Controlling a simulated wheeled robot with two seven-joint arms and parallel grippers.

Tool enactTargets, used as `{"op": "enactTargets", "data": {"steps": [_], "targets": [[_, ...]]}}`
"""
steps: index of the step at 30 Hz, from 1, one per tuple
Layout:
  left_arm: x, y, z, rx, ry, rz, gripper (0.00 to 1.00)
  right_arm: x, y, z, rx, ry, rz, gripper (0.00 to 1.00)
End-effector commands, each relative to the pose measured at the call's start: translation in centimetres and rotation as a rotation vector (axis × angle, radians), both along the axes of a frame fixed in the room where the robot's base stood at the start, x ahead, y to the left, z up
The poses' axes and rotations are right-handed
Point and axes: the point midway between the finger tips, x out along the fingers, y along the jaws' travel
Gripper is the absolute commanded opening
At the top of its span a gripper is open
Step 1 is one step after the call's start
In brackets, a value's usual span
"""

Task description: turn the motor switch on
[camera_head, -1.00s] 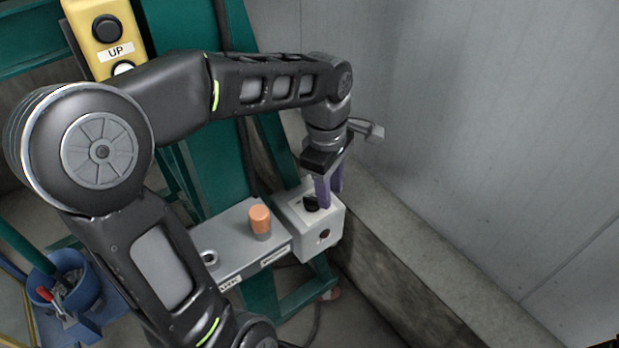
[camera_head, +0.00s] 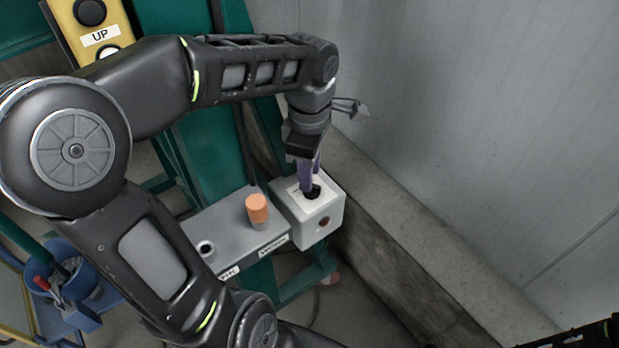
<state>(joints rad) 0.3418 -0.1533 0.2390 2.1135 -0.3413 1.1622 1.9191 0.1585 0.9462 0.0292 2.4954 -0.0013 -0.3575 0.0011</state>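The motor switch is a black knob (camera_head: 313,192) on the top face of a pale grey box (camera_head: 316,222) at the end of a grey shelf. My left gripper (camera_head: 309,184) comes down from above, with its purple fingers at the knob. The fingers partly hide the knob, and I cannot tell whether they are closed on it or only beside it. Of my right arm, only a dark piece shows at the lower right corner; its gripper is out of view.
An orange-capped knob (camera_head: 257,209) and a small round socket (camera_head: 206,250) sit on the labelled grey shelf (camera_head: 232,238). A yellow UP button box (camera_head: 88,22) hangs at upper left. A grey wall (camera_head: 480,110) and concrete ledge (camera_head: 400,225) bound the right. A blue bucket (camera_head: 85,290) stands lower left.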

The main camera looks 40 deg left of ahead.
Motion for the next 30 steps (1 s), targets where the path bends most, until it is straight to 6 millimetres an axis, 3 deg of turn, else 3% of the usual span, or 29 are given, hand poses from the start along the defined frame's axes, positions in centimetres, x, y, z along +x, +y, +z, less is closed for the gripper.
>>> {"op": "enactTargets", "data": {"steps": [6,15,27,30], "targets": [[0.0,0.0,-2.4,-0.001,0.001,0.001,0.33,0.0,0.0,0.0,0.000,0.000,0.000,0.00],[0.0,0.0,-2.7,0.000,0.000,0.000,0.33,0.0,0.0,0.0,0.000,0.000,0.000,0.00],[0.0,0.0,-2.7,-0.001,-0.001,0.000,0.01,0.0,0.0,0.0,0.000,0.000,0.000,0.00],[0.0,0.0,-2.7,-0.001,-0.001,0.000,0.00,0.0,0.0,0.0,0.000,0.000,0.000,0.00]]}}
